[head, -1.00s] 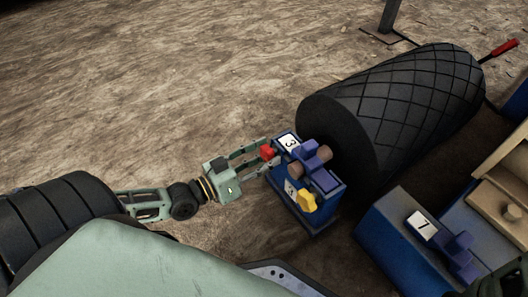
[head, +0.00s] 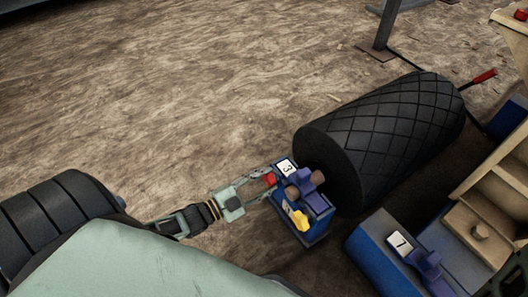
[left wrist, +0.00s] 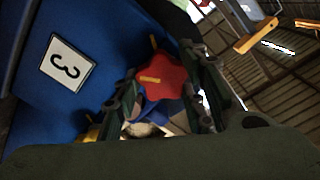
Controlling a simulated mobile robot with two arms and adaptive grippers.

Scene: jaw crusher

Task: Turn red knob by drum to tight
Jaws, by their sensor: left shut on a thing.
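The red knob (head: 269,179) sits on the side of the blue bearing block (head: 313,229) labelled 3, at the near end of the black ribbed drum (head: 385,135). My left gripper (head: 262,183) reaches in from the left, its fingers at the knob. In the left wrist view the red star-shaped knob (left wrist: 164,77), with a yellow mark on it, lies between the two dark fingers (left wrist: 160,95), which are shut on it. The knob's far side is hidden.
A yellow knob (head: 300,220) is on the same block, close below. A second blue block labelled 7 (head: 400,242) stands at the right beside tan machine parts (head: 478,232). A red-handled lever (head: 483,76) is behind the drum. The dirt ground at the left is open.

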